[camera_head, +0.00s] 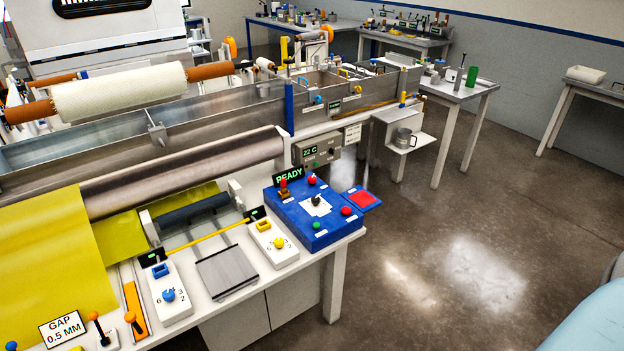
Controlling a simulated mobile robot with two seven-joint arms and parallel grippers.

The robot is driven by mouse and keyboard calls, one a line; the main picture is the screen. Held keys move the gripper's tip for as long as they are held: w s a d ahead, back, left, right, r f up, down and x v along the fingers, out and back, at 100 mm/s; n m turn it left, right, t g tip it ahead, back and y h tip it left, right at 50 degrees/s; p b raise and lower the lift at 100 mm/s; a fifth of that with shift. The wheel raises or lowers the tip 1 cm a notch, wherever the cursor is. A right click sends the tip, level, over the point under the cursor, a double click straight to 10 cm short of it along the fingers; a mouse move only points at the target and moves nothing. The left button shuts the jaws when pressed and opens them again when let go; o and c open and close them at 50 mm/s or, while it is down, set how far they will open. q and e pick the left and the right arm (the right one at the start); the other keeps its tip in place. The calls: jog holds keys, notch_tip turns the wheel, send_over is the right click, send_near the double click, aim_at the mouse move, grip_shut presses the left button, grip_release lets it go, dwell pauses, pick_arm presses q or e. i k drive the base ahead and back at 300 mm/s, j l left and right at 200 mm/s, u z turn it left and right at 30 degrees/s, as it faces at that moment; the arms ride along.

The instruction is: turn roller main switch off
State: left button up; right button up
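A blue control box (300,218) stands at the right end of the near bench. On its top is a black rotary knob (316,201) on a white plate. Around it are a red-orange lever switch (284,188), red buttons (312,180) and (346,211), and a green button (317,226). A display (289,176) on the box reads READY. The labels are too small to read, so I cannot tell which control is the roller main switch or its position. Neither of my grippers is in view.
White dial boxes (274,245) and a grey plate (228,272) sit left of the blue box. A red-topped blue pad (363,199) projects at its right. Yellow sheet (40,265) and rollers (185,170) lie left. The floor (430,255) right of the bench is clear.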

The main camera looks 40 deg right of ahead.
aim_at(312, 179)
jog(key=i+l+u, duration=0.1)
jog(key=l, duration=0.45)
jog(key=i+l+u, duration=0.1)
jog(key=l, duration=0.45)
jog(key=i+l+u, duration=0.1)
jog(key=l, duration=0.5)
jog(key=i+l, duration=0.15)
jog(key=l, duration=0.4)
jog(key=i+l+u, duration=0.15)
jog(key=l, duration=0.45)
jog(key=i+l, duration=0.1)
jog(key=l, duration=0.3)
jog(key=l+u, duration=0.1)
jog(key=l, duration=0.3)
jog(key=i, duration=0.05)
